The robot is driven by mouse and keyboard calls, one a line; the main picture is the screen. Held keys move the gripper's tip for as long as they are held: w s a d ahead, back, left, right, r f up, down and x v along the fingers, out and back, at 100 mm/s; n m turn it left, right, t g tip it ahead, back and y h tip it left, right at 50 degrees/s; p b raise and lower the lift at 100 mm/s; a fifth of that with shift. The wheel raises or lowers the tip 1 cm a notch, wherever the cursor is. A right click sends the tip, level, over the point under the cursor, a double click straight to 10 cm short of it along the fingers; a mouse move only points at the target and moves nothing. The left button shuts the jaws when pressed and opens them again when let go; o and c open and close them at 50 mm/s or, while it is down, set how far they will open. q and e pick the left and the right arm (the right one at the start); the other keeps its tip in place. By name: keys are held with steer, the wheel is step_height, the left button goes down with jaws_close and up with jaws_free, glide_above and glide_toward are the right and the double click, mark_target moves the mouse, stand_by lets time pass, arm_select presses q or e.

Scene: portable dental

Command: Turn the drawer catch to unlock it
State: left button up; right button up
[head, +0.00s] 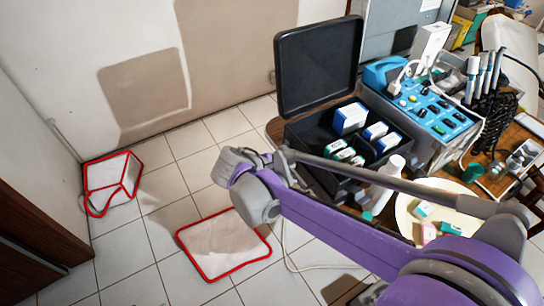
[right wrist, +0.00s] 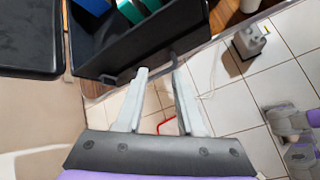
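The drawer catch is not clear in either view. In the right wrist view, a black case (right wrist: 145,50) fills the top, with a small dark grey bracket or handle (right wrist: 120,79) along its lower edge. My right gripper (right wrist: 161,72) is open and empty, with its two pale fingers pointing at this edge and apart from each other. I cannot tell whether a finger touches the bracket. In the head view, the same black case (head: 318,160) stands with its lid (head: 320,65) up, and my right gripper (head: 243,166) is at its left. My left gripper is not in view.
The case holds several small boxes (head: 350,117). A blue control panel (head: 430,105) and dental handpieces (head: 480,77) stand at its right. A white bottle (head: 388,180) is close to my right arm. A red-edged white mat (head: 224,246) lies on the tiled floor.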

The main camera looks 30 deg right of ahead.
steer(key=w+a+f+n+h+b, duration=0.2)
steer(key=w+f+n+h+b, duration=0.3)
steer(key=w, duration=0.5)
steer(key=n+h+b, duration=0.2)
steer(key=h+b, duration=0.1)
steer(key=h, duration=0.1)
glide_toward(285, 147)
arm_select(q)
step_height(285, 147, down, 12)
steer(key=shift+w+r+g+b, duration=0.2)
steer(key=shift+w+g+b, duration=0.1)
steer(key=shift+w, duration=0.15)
arm_select(e)
steer(key=w+d, duration=0.1)
steer(key=d, duration=0.6)
steer(key=shift+d+g, duration=0.2)
steer(key=shift+g, duration=0.2)
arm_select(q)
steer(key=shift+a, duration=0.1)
arm_select(e)
steer(key=shift+w, duration=0.1)
jaws_close()
